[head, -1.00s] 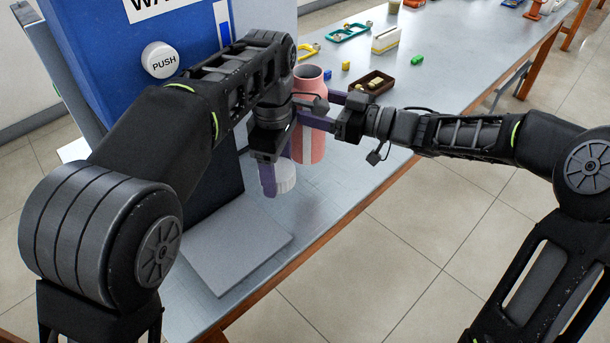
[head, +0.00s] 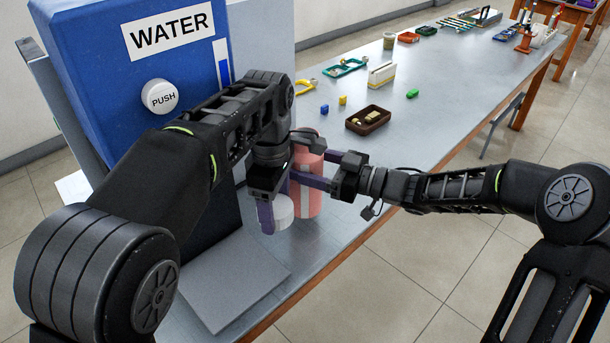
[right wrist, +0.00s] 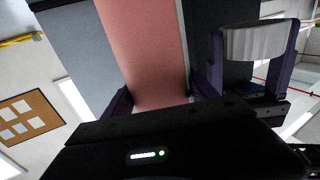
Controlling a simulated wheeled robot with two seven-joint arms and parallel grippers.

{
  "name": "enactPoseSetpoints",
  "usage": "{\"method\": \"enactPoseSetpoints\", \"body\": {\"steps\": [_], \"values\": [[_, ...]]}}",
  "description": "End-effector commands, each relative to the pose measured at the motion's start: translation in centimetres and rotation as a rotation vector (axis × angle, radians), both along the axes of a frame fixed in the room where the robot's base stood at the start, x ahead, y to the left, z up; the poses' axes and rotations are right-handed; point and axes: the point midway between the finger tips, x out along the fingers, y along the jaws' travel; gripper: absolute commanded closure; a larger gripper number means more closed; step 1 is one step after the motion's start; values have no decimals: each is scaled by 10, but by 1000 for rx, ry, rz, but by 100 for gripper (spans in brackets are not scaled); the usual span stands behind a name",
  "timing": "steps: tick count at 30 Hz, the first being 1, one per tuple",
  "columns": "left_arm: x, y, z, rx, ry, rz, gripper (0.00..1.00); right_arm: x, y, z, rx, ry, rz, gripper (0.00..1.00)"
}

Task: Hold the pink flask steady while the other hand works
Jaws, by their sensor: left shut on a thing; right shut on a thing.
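The pink flask (head: 309,203) stands roughly upright beside my left gripper in the head view. My right gripper (head: 310,180) is shut around its body from the right. The flask (right wrist: 146,50) fills the middle of the right wrist view, between the purple fingers. My left gripper (head: 274,213) is shut on a white ribbed cap (head: 284,212), held just left of the flask. The cap (right wrist: 254,41) also shows at the upper right of the right wrist view. The left wrist partly hides the flask's top. I cannot tell if the flask touches the table.
A blue water dispenser (head: 120,75) with a white push button (head: 160,96) stands at the left. A flat grey plate (head: 230,285) lies in front of it. A brown tray (head: 368,120) and small coloured blocks lie behind the flask. The table's front edge is close by on the right.

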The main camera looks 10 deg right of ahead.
Motion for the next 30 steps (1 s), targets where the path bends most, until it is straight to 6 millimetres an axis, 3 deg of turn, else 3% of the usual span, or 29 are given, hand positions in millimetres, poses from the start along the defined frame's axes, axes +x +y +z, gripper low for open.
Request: {"method": "enactPoseSetpoints", "body": {"steps": [8, 20, 21, 28, 30], "values": [[0, 0, -2, 0, 0, 0, 82, 0, 0, -33, 3, 1, 0, 100], [0, 0, -5, 0, 0, 0, 82, 0, 0, -38, 2, -1, 1, 100], [0, 0, -4, 0, 0, 0, 82, 0, 0, -39, 1, 1, 0, 31], [0, 0, -4, 0, 0, 0, 82, 0, 0, -38, 1, 1, 0, 13], [0, 0, -4, 0, 0, 0, 82, 0, 0, -38, 1, 1, 0, 11]]}}
